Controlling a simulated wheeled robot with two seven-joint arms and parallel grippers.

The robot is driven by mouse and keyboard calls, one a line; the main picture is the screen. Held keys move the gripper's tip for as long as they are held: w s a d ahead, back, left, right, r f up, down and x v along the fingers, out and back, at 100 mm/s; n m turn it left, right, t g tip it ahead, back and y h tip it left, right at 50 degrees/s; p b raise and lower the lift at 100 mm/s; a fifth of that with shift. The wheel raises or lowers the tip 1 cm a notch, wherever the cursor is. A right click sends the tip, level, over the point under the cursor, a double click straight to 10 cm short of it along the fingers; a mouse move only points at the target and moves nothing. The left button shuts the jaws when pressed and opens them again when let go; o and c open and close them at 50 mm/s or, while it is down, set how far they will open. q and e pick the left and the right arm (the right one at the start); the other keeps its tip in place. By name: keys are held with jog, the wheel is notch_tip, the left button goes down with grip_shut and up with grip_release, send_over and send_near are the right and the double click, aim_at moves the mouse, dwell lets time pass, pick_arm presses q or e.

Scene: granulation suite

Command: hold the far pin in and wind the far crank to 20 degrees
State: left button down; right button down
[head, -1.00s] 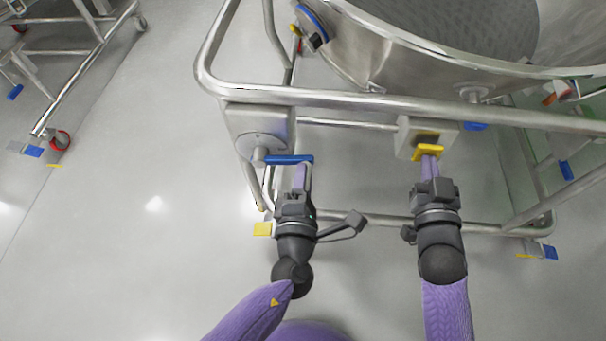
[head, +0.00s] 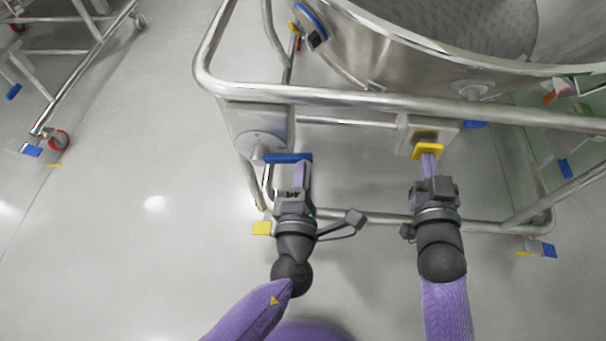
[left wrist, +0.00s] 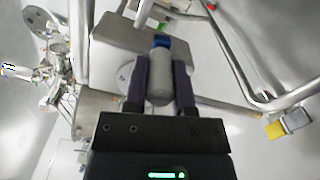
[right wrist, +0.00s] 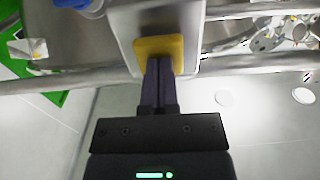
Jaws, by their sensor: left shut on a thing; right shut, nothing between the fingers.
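The crank has a blue arm (head: 288,158) on a round grey hub (head: 262,146), mounted on a steel plate at the left of the cart frame. In the left wrist view its grey handle (left wrist: 160,88) sits between the fingers of my left gripper (left wrist: 164,90). My left gripper, also in the head view (head: 301,172), is shut on the handle. The pin has a yellow square head (head: 428,151) on a grey box. My right gripper (head: 429,164) is shut and empty, its fingertips against the yellow head (right wrist: 158,48) in the right wrist view. The pin's shaft is hidden.
A large steel bowl (head: 420,50) sits above, behind the cart's tubular rail (head: 350,99). A lower rail runs behind my grippers. Another wheeled cart (head: 75,70) stands at the far left. The floor (head: 140,240) at the left is clear.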

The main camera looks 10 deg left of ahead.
pick_arm(q)
jog(key=shift+r, duration=0.1)
pick_arm(e)
jog(key=s, duration=0.8)
pick_arm(q)
jog(key=shift+c, duration=1.2)
grip_release()
jog(key=s, duration=1)
